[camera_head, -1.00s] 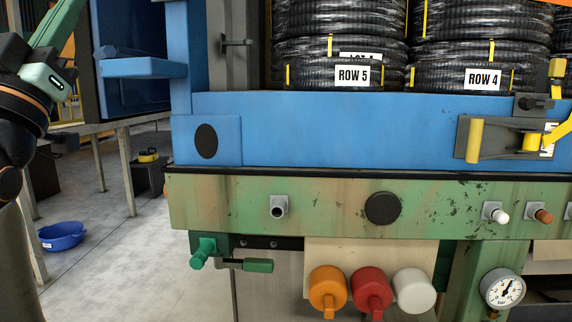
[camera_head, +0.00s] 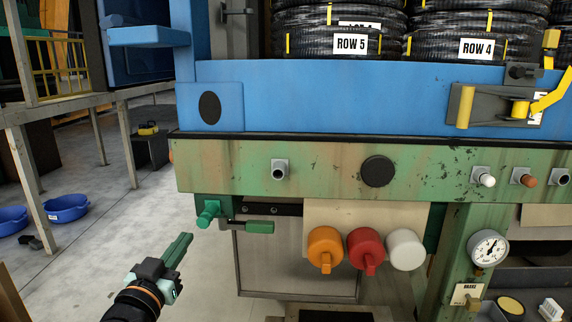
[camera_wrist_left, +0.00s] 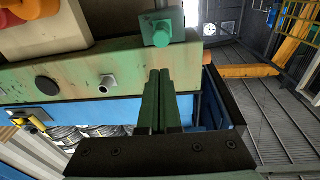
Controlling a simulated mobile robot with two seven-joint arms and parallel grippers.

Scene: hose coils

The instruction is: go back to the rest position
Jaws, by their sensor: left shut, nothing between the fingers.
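My left gripper (camera_head: 180,249) is at the lower left in the head view, with its green fingers together and nothing between them. It is in front of the green beam, below and left of the green tap (camera_head: 208,214), and apart from it. In the left wrist view the shut fingers (camera_wrist_left: 161,100) point toward the green tap (camera_wrist_left: 160,28) and the green beam (camera_wrist_left: 70,85). My right gripper is in neither view.
The green beam (camera_head: 322,168) carries grey, white and brown fittings. Orange (camera_head: 325,245), red (camera_head: 366,247) and white (camera_head: 405,249) knobs hang below it, beside a gauge (camera_head: 489,248). Coiled hoses (camera_head: 320,40) lie behind the blue panel (camera_head: 330,98). Open floor (camera_head: 120,215) is at the left.

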